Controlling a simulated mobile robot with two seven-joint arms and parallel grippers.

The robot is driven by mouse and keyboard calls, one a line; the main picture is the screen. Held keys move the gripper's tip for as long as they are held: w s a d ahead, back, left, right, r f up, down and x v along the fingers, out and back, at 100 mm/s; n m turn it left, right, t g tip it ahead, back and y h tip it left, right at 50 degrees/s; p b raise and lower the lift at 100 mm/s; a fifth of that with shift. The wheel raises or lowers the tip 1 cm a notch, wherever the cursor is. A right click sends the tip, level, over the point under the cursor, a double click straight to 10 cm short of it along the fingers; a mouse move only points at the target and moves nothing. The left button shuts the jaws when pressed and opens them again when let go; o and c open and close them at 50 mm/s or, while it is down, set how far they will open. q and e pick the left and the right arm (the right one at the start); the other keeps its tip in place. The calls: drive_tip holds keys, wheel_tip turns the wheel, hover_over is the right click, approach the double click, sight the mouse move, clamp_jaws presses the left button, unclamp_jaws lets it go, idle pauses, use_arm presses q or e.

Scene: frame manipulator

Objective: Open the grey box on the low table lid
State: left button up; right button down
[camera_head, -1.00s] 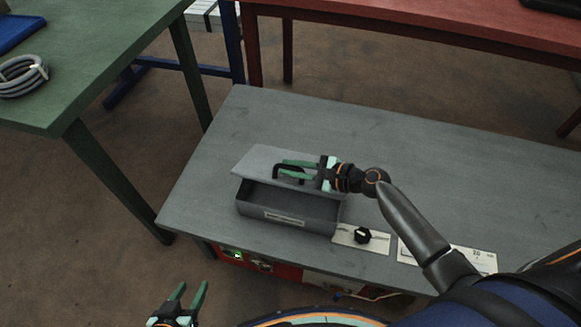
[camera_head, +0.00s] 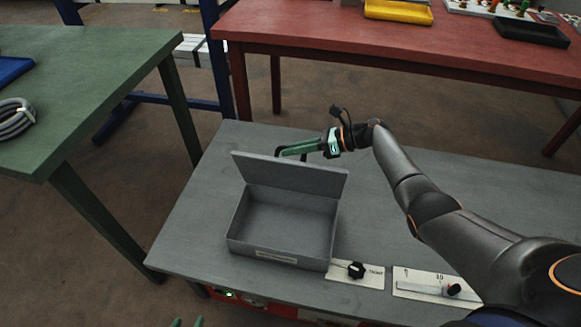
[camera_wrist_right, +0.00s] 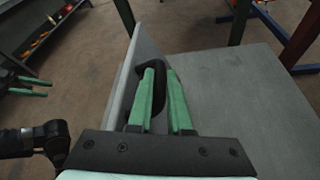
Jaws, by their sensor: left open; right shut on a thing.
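The grey box (camera_head: 285,222) sits on the low grey table with its inside bare. Its lid (camera_head: 290,178) is raised, standing nearly upright and leaning slightly back at the rear edge. My right gripper (camera_head: 284,150) is behind the lid, shut on the dark lid handle. In the right wrist view the lid (camera_wrist_right: 134,72) is seen edge-on, with the handle (camera_wrist_right: 159,90) between the green fingers (camera_wrist_right: 160,76). Only the fingertips of my left gripper (camera_head: 186,322) show at the bottom edge, apart and empty; it also shows in the right wrist view (camera_wrist_right: 28,86).
A black knob (camera_head: 356,269) on a white plate and a slider panel (camera_head: 428,285) lie right of the box. A green table (camera_head: 95,85) stands left and a red table (camera_head: 400,45) behind. The low table (camera_head: 195,210) is bare left of the box.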

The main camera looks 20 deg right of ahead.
drive_tip(key=w+d+b, duration=0.2)
drive_tip(key=b, duration=0.1)
drive_tip(key=shift+w+f, duration=0.35)
drive_tip(key=shift+w, duration=0.05)
drive_tip(key=c, duration=0.8)
unclamp_jaws()
drive_tip(key=shift+c, duration=0.2)
